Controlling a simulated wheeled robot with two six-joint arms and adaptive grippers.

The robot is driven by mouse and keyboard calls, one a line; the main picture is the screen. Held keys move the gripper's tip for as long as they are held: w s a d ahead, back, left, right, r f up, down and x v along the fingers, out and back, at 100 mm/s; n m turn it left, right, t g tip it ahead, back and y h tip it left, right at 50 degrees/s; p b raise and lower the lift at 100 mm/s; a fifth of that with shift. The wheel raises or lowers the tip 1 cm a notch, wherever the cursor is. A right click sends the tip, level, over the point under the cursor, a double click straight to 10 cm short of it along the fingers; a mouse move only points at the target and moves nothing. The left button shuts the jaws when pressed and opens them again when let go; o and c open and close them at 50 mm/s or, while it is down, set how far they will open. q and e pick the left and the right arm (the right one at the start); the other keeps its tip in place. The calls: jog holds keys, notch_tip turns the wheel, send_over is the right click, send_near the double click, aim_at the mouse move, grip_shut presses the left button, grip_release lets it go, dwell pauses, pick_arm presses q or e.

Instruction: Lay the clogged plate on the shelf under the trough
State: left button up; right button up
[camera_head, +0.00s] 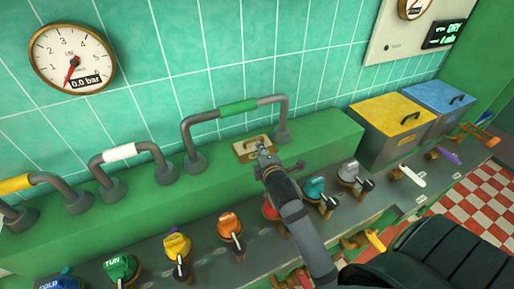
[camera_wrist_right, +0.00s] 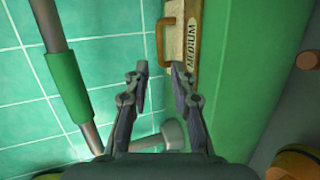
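A small brass-coloured plate with a handle (camera_head: 252,146) sits in the top of the green ledge (camera_head: 330,133), under the green-sleeved pipe. In the right wrist view the plate (camera_wrist_right: 192,45) bears the word MEDIUM and has a brown handle (camera_wrist_right: 164,42). I cannot tell whether it is clogged. My right gripper (camera_head: 264,158) is just in front of the plate in the head view. In the right wrist view its fingers (camera_wrist_right: 159,66) are apart with nothing between them, short of the handle. My left gripper is not in view. I cannot make out a shelf under a trough.
Pipe handles with yellow (camera_head: 15,184), white (camera_head: 120,152) and green (camera_head: 238,108) sleeves rise from the ledge. Several coloured knobs, including an orange one (camera_head: 229,225), line the grey panel. Yellow-lidded (camera_head: 393,113) and blue-lidded (camera_head: 438,96) boxes stand right. A gauge (camera_head: 72,58) hangs left.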

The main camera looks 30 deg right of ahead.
aim_at(254, 140)
jog(key=x, duration=0.4)
jog(key=shift+w+a, duration=0.1)
jog(key=shift+w, duration=0.1)
jog(key=shift+w+f, duration=0.1)
jog(key=shift+w, duration=0.1)
jog(key=shift+p, duration=0.35)
jog(key=x, duration=0.1)
jog(key=p+x, duration=0.1)
jog(key=x, duration=0.2)
jog(key=shift+w+d+f, duration=0.1)
jog(key=shift+w+d, duration=0.15)
jog(key=shift+d, duration=0.1)
jog(key=shift+w+f, duration=0.1)
jog(key=shift+w, duration=0.05)
jog(key=shift+c, duration=1.2)
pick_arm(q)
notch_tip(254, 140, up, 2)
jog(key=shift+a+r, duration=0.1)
pick_arm(e)
grip_shut()
